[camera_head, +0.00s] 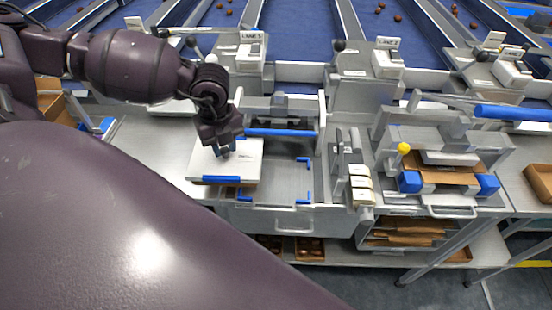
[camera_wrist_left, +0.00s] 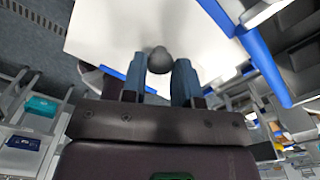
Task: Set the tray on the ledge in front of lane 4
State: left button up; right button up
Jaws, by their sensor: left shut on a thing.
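My left gripper (camera_head: 224,150) is shut on the round grey knob (camera_wrist_left: 160,60) of a white slab (camera_wrist_left: 110,30) with a blue edge strip. In the head view the white slab (camera_head: 243,165) is at the left of a metal fixture with blue corner guides (camera_head: 280,180); I cannot tell whether it touches the bench. A brown tray (camera_head: 440,175) sits between two blue blocks on the right-hand stand. Lane signs (camera_head: 251,36) and (camera_head: 388,42) stand at the belt ends, their numbers too small to read surely. My right gripper is not in view.
Blue lanes (camera_head: 295,30) with a few dates run along the back. Brown trays (camera_head: 400,235) are stacked under the right-hand stand. Another brown tray (camera_head: 540,180) lies at the right edge. Pale label blocks (camera_head: 361,183) stand right of the fixture. Bare bench (camera_head: 150,140) shows left of the slab.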

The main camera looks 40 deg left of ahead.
pick_arm(q)
jog(key=shift+s+a, duration=0.35)
jog(key=shift+a, duration=0.3)
jog(key=shift+s+a, duration=0.35)
jog(key=shift+a, duration=0.25)
jog(key=shift+s+a+p, duration=0.15)
jog(key=shift+s+a, duration=0.2)
jog(key=shift+a, duration=0.35)
jog(key=shift+s+a+p, duration=0.1)
jog(key=shift+s+a, duration=0.3)
jog(key=shift+a, duration=0.25)
jog(key=shift+s+a+p, duration=0.15)
jog(key=shift+s+a, duration=0.2)
jog(key=shift+a, duration=0.35)
jog(key=shift+s+a, duration=0.1)
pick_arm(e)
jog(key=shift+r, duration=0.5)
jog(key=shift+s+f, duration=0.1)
pick_arm(q)
jog(key=shift+s+a, duration=0.2)
jog(key=shift+a, duration=0.2)
jog(key=s+a+p, duration=0.2)
jog(key=s+a, duration=0.2)
jog(key=a, duration=0.3)
jog(key=shift+s+a, duration=0.15)
jog(key=shift+a, duration=0.15)
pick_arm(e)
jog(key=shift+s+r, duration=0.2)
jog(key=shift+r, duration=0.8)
